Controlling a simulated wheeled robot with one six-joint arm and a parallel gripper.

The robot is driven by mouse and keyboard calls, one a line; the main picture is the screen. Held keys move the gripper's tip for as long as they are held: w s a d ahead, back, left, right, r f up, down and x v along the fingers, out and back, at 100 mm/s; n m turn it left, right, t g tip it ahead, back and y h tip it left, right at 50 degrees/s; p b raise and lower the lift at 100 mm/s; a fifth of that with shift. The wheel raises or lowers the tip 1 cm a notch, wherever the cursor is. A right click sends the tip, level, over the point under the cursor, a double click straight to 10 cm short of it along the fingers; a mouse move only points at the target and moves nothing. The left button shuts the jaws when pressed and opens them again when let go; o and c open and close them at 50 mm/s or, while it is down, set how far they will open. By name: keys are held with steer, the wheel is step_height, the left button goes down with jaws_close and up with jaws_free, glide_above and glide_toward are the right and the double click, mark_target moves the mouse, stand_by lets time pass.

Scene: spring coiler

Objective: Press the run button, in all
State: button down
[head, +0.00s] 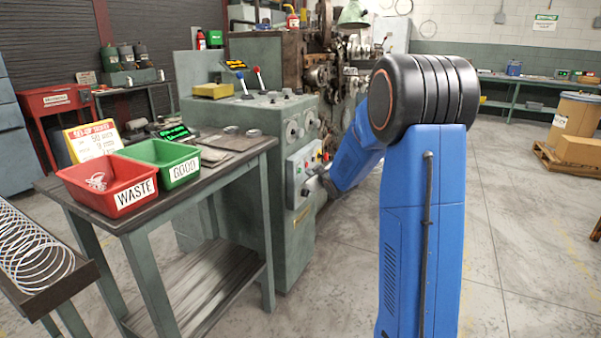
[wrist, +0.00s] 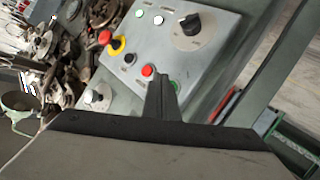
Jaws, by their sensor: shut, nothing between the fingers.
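The coiler's grey control panel (head: 296,197) is on the machine's front side, and it fills the middle of the wrist view (wrist: 215,50). A green button (wrist: 175,86) and a red button (wrist: 148,70) sit along its lower edge there. Their labels are not readable, so I cannot tell which is marked run. My gripper (wrist: 161,80) is shut and empty. Its tips appear between the red and green buttons, partly in front of the panel; I cannot tell whether they touch it. In the head view my arm reaches the panel and its wrist hides part of it.
The panel also has a red mushroom button with a yellow ring (wrist: 105,39), a black knob (wrist: 130,58) and a rotary dial (wrist: 190,25). The table with the red waste bin (head: 88,190) and green good bin (head: 160,153) stands left of the machine.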

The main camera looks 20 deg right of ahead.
steer(key=shift+s+d, duration=0.7)
steer(key=shift+s, duration=0.2)
steer(key=shift+s+d, duration=0.65)
steer(key=shift+s, duration=0.25)
steer(key=s+a+r+m+g, duration=0.15)
steer(key=s+a, duration=0.35)
steer(key=s, duration=0.5)
steer(key=s+a+r+m+g, duration=0.1)
steer(key=s+a+r+g, duration=0.3)
steer(key=s, duration=0.7)
steer(key=s+a+f+m+g, duration=0.1)
steer(key=s+a+m, duration=0.1)
steer(key=s+a, duration=0.6)
steer(key=s+a+f+g, duration=0.1)
steer(key=s+a, duration=0.1)
steer(key=s, duration=0.8)
steer(key=s+a+f+g+y, duration=0.1)
steer(key=s+a+f+g, duration=0.1)
steer(key=s, duration=0.9)
steer(key=shift+a+f, duration=0.2)
steer(key=shift+a, duration=0.6)
